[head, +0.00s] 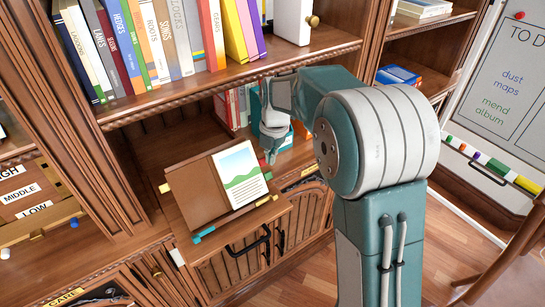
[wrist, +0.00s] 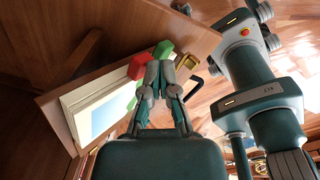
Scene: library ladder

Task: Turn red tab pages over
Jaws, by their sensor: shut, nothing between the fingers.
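An open book lies on a tilted wooden stand (head: 187,212). Its left side (head: 193,190) is plain brown; its right page (head: 240,175) has a green hill picture and lines of text. Contact cannot be told.
A teal pen-like piece (head: 204,234) lies at the stand's front edge. A yellow piece (head: 165,188) is at its left edge. Shelved books (head: 150,40) stand above and behind. A chair (head: 515,245) is at the right. The floor (head: 440,250) between is clear.

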